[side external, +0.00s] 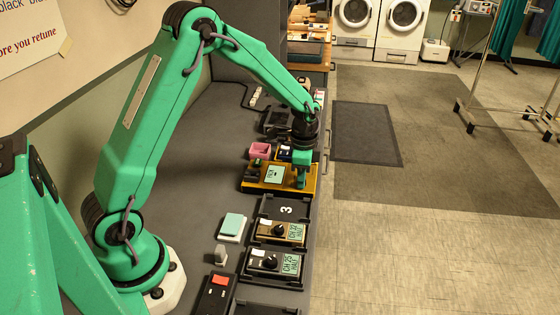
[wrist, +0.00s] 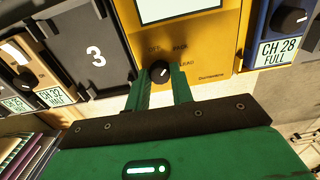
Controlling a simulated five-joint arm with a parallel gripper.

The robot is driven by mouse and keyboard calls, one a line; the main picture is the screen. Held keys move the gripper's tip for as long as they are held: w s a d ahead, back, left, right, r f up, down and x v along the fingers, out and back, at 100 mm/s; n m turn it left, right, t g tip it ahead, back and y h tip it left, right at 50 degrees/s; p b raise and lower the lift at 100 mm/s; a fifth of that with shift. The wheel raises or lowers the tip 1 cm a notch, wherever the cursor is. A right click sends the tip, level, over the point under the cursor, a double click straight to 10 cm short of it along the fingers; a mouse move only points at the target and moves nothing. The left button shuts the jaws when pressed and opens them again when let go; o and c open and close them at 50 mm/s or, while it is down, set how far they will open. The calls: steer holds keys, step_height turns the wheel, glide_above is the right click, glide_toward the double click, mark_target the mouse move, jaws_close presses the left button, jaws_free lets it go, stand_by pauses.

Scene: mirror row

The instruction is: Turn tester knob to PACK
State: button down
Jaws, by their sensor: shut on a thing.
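The yellow tester (side external: 262,186) lies on the grey bench in the side view, with a pale screen (side external: 275,174) showing small text too fine to read. It also fills the top middle of the wrist view (wrist: 215,40). In the side view my gripper (side external: 301,178) reaches down onto the tester's right end and hides the knob.
A black plate marked 3 (side external: 285,209) and units with knobs and displays (side external: 281,232) (side external: 275,263) lie nearer the camera.

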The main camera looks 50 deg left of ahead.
steer(key=c, duration=1.2)
jaws_free()
steer(key=shift+r, duration=0.15)
step_height(320, 180, up, 7)
steer(key=shift+r, duration=0.3)
steer(key=s+d+r+n+t, duration=0.2)
steer(key=s+r+n+t, duration=0.15)
steer(key=s+r, duration=0.7)
steer(key=s+d+r+n+t, duration=0.2)
steer(key=s+n, duration=0.3)
steer(key=s, duration=0.8)
steer(key=shift+r, duration=0.5)
